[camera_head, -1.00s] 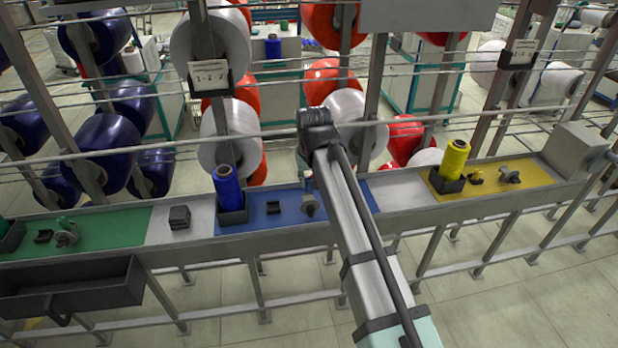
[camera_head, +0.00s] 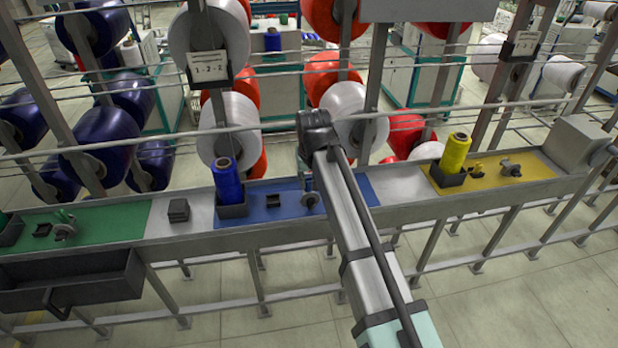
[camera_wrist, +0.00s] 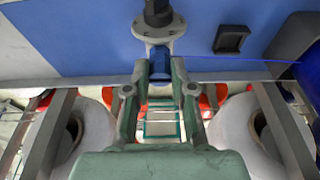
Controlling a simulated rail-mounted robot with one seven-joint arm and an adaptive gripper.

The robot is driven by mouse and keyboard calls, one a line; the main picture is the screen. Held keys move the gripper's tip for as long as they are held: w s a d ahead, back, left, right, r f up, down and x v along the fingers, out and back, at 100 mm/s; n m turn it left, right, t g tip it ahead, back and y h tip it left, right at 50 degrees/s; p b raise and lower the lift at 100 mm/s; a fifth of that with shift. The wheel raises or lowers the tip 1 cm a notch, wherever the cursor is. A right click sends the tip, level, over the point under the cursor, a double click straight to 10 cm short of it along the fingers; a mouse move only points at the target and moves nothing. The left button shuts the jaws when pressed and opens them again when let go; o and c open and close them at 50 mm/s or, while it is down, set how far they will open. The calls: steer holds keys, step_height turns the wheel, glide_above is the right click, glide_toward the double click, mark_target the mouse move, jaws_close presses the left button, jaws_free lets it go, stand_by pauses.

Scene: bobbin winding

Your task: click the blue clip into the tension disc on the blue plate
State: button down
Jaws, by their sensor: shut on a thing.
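The blue clip (camera_wrist: 159,60) is between the fingertips of my gripper (camera_wrist: 160,72), which is shut on it in the wrist view. The tension disc (camera_wrist: 158,25) is straight above the clip in that view, a grey round disc with a dark post on the blue plate (camera_wrist: 90,25). The clip's end lies at the disc's edge; I cannot tell if it touches or is seated. In the head view the disc (camera_head: 310,198) stands on the blue plate (camera_head: 285,223), just left of my arm, which mostly hides my gripper and the clip.
A blue thread (camera_wrist: 235,57) runs right from the clip toward the blue bobbin (camera_head: 227,180) in its dark holder. An empty dark clip holder (camera_head: 273,201) sits between bobbin and disc. A green plate (camera_head: 110,225) lies left, a yellow plate (camera_head: 530,175) right. Metal rods cross behind.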

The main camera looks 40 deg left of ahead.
steer(key=shift+f, duration=0.2)
steer(key=c, duration=0.9)
jaws_free()
steer(key=shift+r, duration=0.1)
steer(key=v, duration=1.2)
